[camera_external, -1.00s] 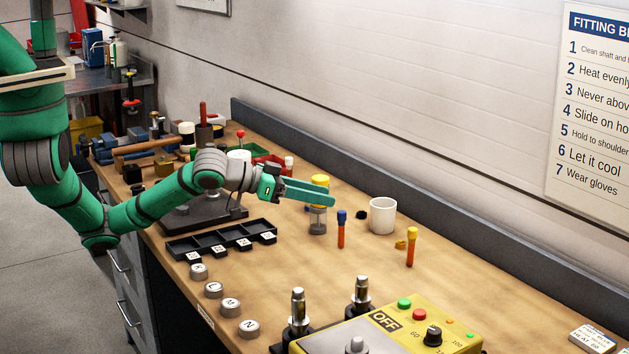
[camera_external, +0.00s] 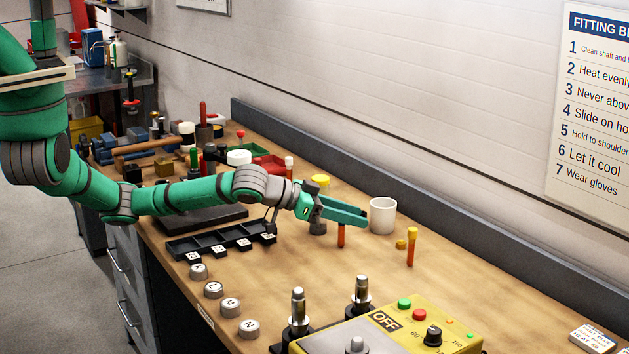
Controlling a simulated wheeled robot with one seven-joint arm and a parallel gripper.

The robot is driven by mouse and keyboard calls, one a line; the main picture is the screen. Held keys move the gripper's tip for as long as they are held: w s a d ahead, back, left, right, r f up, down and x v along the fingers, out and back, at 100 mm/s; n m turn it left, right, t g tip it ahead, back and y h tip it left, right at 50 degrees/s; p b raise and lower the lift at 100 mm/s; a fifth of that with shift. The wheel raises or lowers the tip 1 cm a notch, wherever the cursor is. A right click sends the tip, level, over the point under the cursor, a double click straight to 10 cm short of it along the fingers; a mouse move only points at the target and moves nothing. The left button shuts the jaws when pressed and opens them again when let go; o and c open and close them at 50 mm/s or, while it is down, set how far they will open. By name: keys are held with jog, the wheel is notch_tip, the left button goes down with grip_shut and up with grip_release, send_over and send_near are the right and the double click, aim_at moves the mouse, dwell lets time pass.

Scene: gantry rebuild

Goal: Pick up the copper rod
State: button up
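Two slim copper-orange rods stand upright on the bench. One rod (camera_external: 341,237) shows only its lower part, below my gripper (camera_external: 361,216); its top, which had a blue cap, is hidden by the fingers. The other rod (camera_external: 411,252), with a yellow cap, stands to the right, clear of my gripper. I cannot tell which one the task names. My green fingers point right, roughly level, at the height of the first rod's top. I cannot tell whether they are around it or in front of it, nor how far apart they are.
A white mug (camera_external: 382,216) stands just beyond my fingertips. A yellow-topped jar (camera_external: 320,181) is partly hidden behind my gripper. A black compartment tray (camera_external: 205,243), round lettered weights (camera_external: 230,307) and a yellow control box (camera_external: 400,333) with metal posts lie nearer.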

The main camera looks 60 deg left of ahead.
jog(key=shift+w+d+f, duration=0.25)
jog(key=shift+w, duration=0.4)
jog(key=shift+c, duration=0.6)
grip_shut()
